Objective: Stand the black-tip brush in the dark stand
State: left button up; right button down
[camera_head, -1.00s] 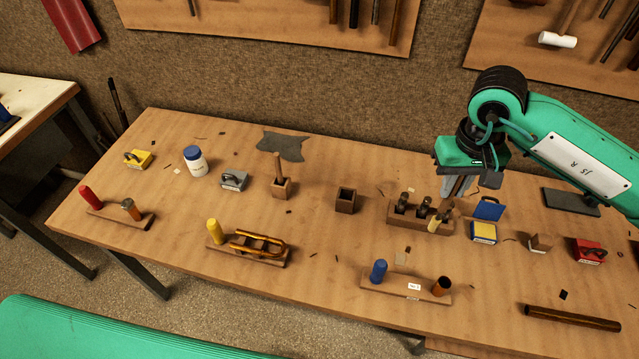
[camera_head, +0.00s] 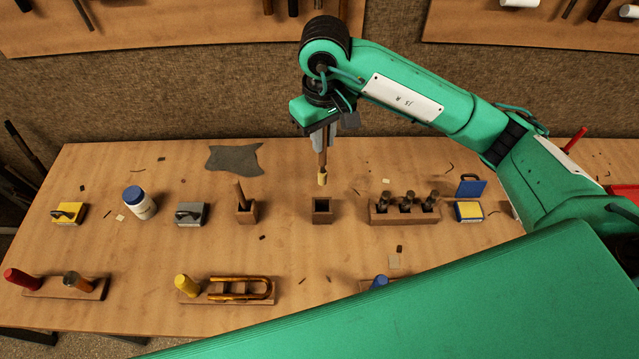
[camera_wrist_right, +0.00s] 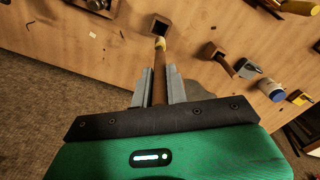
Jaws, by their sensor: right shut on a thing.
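My right gripper (camera_head: 324,145) is shut on a brush (camera_head: 322,165) with a brown handle. The brush hangs nearly upright, and its lower end is pale yellow; its upper end is hidden in the gripper, so no black tip shows. The small square dark stand (camera_head: 321,211) is on the table just below the brush, with an empty opening. The brush's lower end is above the stand and apart from it. In the right wrist view, the brush (camera_wrist_right: 160,88) runs between the fingers toward the stand (camera_wrist_right: 160,22). My left gripper is out of view.
A similar block (camera_head: 246,213) at the left holds a brown stick. A wooden rack (camera_head: 404,217) with several dark-topped tools stands at the right. A wooden holder (camera_head: 215,298) with a yellow peg is in front. My green body part covers the lower right.

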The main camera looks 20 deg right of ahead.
aim_at(323, 184)
notch_tip(323, 184, down, 11)
jog(key=p, duration=0.3)
jog(key=shift+f, duration=0.55)
notch_tip(323, 184, down, 3)
jog(key=shift+r+p, duration=0.1)
jog(key=shift+p, duration=0.75)
jog(key=shift+f, duration=0.4)
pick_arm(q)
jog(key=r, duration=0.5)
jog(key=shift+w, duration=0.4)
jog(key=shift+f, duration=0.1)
pick_arm(e)
jog(key=shift+f, duration=0.1)
jog(key=shift+f, duration=0.15)
jog(key=c, duration=1.4)
grip_release()
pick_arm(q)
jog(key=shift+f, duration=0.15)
